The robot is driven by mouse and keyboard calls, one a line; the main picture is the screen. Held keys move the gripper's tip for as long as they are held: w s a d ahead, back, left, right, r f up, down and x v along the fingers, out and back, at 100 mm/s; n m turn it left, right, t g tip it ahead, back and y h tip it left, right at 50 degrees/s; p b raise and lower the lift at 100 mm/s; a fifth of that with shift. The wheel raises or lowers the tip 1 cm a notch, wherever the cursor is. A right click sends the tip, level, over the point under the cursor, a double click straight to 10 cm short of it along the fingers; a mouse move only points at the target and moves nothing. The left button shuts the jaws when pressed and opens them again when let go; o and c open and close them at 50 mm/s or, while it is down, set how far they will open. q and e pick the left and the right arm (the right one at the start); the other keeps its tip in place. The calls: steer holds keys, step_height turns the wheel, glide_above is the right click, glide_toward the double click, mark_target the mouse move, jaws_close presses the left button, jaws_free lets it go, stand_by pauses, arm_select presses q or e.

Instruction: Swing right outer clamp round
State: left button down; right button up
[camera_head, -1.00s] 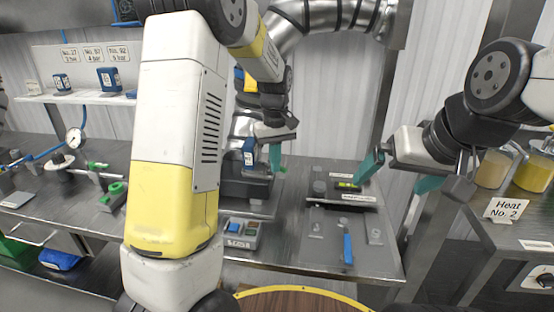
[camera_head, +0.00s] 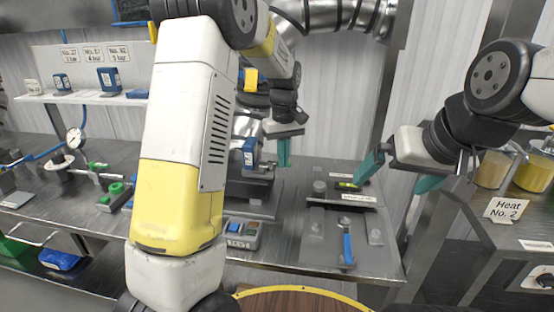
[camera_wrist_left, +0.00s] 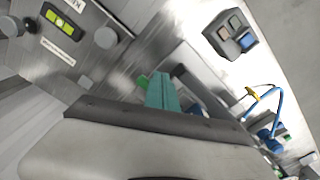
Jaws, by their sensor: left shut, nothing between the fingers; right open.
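I cannot tell which piece is the right outer clamp. My left gripper (camera_head: 284,152) is shut and empty, its teal fingers pointing down behind and left of this plate. Its fingers also show in the left wrist view (camera_wrist_left: 163,92). My right gripper (camera_head: 399,175) is open and empty, above and beyond the bench's right end.
Behind the plate is a raised block with a green spirit level (camera_head: 347,186), also in the left wrist view (camera_wrist_left: 62,22). A button box (camera_head: 241,234) stands left of the plate. A dark machine base (camera_head: 248,190) is near my left gripper.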

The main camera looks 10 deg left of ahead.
arm_select(q)
step_height(320, 180, up, 6)
steer(key=s, duration=0.1)
steer(key=shift+r, duration=0.15)
steer(key=s+a+r+m+t+h, duration=0.1)
steer(key=s+a+r+m+t, duration=0.1)
steer(key=s+r, duration=0.35)
steer(key=s+a+r+m+t+h, duration=0.1)
steer(key=s+a+r, duration=0.15)
steer(key=s, duration=0.55)
steer(key=s+a+f+m+t, duration=0.1)
steer(key=s+m+t, duration=0.2)
steer(key=s, duration=0.9)
steer(key=shift+a+f, duration=0.15)
